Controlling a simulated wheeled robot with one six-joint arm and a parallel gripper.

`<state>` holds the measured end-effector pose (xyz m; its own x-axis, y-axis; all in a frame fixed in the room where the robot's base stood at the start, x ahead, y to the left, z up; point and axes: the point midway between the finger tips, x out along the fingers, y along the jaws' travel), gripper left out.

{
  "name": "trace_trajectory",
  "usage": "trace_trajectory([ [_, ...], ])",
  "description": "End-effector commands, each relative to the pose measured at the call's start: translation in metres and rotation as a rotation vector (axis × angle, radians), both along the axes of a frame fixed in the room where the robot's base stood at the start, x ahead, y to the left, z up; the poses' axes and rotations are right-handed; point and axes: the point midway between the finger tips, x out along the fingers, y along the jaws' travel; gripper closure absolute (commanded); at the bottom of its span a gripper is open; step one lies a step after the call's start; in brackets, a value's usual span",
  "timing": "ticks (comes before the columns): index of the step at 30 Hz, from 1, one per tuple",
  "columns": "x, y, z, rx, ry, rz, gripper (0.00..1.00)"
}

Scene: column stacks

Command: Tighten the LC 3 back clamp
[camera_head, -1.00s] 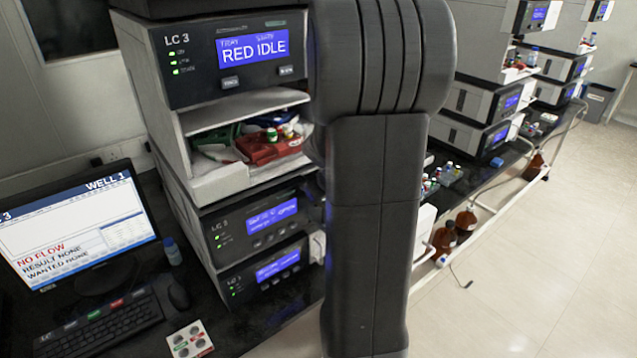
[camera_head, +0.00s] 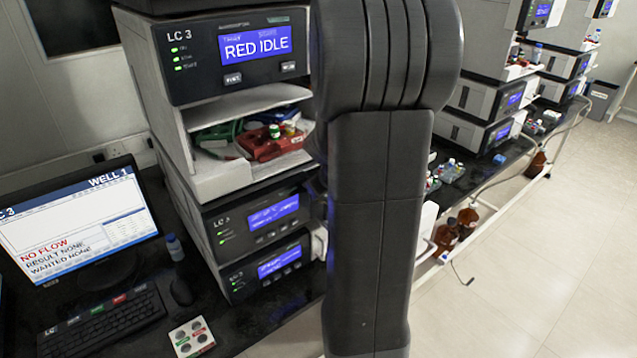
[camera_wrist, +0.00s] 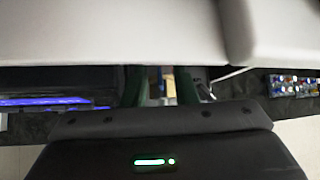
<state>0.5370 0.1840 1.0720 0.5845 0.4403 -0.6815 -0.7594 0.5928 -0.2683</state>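The LC 3 stack (camera_head: 182,130) stands left of centre in the head view. Its top unit (camera_head: 190,72) reads "RED IDLE". I cannot make out the back clamp in either view. My own dark arm stands upright in front of the stack's right side and hides what is behind it, my gripper included. In the wrist view, two dark green fingers of my gripper (camera_wrist: 160,88) stand apart below a large pale surface (camera_wrist: 110,30). Small pale and tan shapes show between them, too blurred to name. I see nothing clearly held.
An open shelf (camera_head: 222,178) in the stack holds a red rack (camera_head: 268,148) and vials. A monitor (camera_head: 70,235) reading "NO FLOW", a keyboard (camera_head: 108,322) and a button pad (camera_head: 190,337) are at left.

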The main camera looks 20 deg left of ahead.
Motion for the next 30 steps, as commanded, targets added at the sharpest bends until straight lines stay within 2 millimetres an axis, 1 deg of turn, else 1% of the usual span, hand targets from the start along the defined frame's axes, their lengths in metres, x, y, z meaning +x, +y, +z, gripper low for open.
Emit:
trace_trajectory([
  [5,-0.014,-0.011,0.019,0.0,-0.003,0.0,0.74],
  [12,-0.041,-0.031,0.05,0.0,-0.005,0.0,0.74],
  [18,-0.061,-0.046,0.073,0.0,-0.003,0.0,0.74],
  [24,-0.074,-0.055,0.087,0.0,-0.002,0.0,0.74],
  [30,-0.078,-0.059,0.091,-0.001,-0.001,0.0,0.74],
])
